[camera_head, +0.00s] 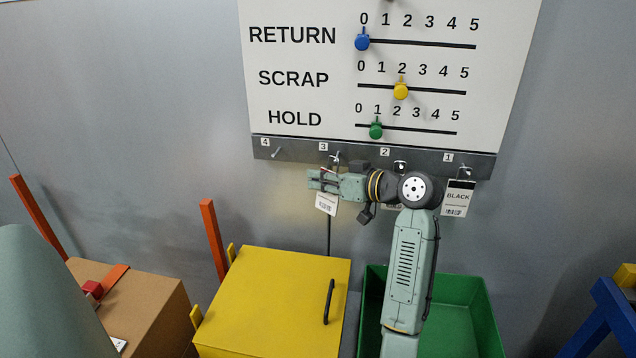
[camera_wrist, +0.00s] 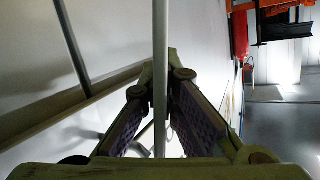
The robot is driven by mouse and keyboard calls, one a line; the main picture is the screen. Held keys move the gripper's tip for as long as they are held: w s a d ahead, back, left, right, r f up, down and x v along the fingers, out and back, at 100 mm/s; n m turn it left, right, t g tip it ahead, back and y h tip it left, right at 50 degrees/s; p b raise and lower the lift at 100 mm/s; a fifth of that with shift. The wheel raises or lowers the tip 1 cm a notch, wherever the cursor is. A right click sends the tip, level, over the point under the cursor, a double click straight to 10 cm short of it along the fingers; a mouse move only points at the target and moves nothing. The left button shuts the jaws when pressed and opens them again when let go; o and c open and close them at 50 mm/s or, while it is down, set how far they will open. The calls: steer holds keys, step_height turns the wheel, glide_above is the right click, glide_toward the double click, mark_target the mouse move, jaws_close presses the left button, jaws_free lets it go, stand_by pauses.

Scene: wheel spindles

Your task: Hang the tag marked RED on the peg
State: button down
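A white tag (camera_head: 327,203) with barcode-like print hangs tilted at my gripper, below peg 3; its upper part is hidden and I cannot read its name. My gripper (camera_head: 315,180) points left in front of the rail near peg 3. In the wrist view a pale narrow strip (camera_wrist: 160,45) runs between the fingertips (camera_wrist: 160,83); whether it is the tag edge-on, and whether the fingers press it, I cannot tell. Another tag near peg 2 is mostly behind my arm. Peg 4 (camera_head: 278,153) is bare. No readable RED shows.
The metal rail (camera_head: 258,143) runs under a white board (camera_head: 275,55) with RETURN, SCRAP and HOLD sliders. Below stand a yellow box (camera_head: 270,300) with a black handle, a green bin (camera_head: 474,283) and a cardboard box (camera_head: 150,310). The wall left of peg 4 is clear.

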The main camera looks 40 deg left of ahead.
steer(key=shift+w+a+f+b, duration=0.25)
steer(key=shift+w+a, duration=0.25)
steer(key=shift+w, duration=0.3)
steer(key=shift+w+a+f+b, duration=0.1)
steer(key=shift+w+a+f, duration=0.2)
steer(key=shift+w+a, duration=0.35)
steer(key=shift+w+d, duration=0.15)
steer(key=c, duration=1.7)
jaws_free()
steer(key=f+v, duration=0.1)
steer(key=v, duration=0.3)
steer(key=f+v, duration=0.1)
steer(key=v, duration=0.3)
steer(key=f+v, duration=0.1)
steer(key=v, duration=0.3)
steer(key=shift+v, duration=0.8)
